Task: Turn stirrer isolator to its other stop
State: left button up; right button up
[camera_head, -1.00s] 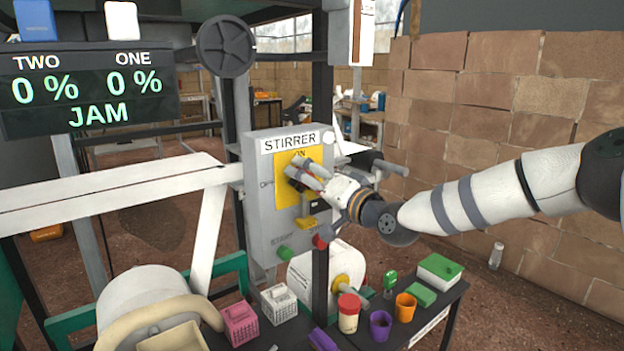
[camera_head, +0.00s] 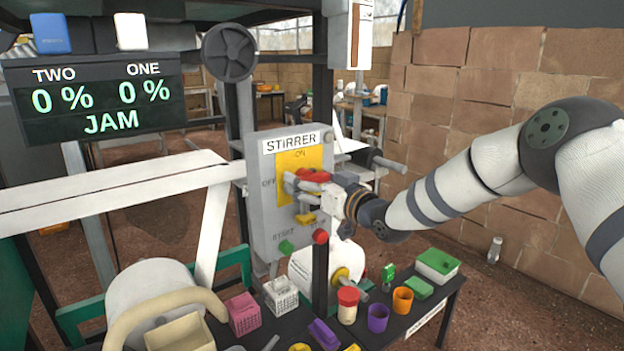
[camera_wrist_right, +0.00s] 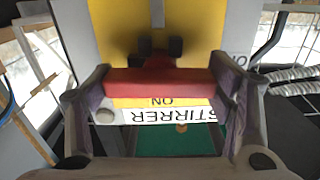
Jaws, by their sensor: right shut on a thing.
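The stirrer isolator is a red handle (camera_head: 312,174) on a yellow plate (camera_head: 288,163), on the grey box labelled STIRRER (camera_head: 262,215). ON is printed above the handle and OFF at its left. The handle lies about level, across the plate, roughly in line with OFF. My right gripper (camera_head: 300,183) reaches in from the right and is shut on the handle. In the right wrist view the red handle (camera_wrist_right: 160,82) spans between the two fingers, parallel to the ON lettering. My left gripper is not in view.
A green button (camera_head: 286,246) and a red knob (camera_head: 320,236) sit low on the box. A yellow part (camera_head: 305,219) is just under my gripper. A dark table (camera_head: 437,300) with cups and boxes stands below. The display (camera_head: 95,100) reads 0 %, 0 % and JAM.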

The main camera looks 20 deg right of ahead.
jog(key=shift+n, duration=0.4)
jog(key=o, duration=1.2)
jog(key=shift+c, duration=0.2)
jog(key=shift+s, duration=0.1)
jog(key=v, duration=1.2)
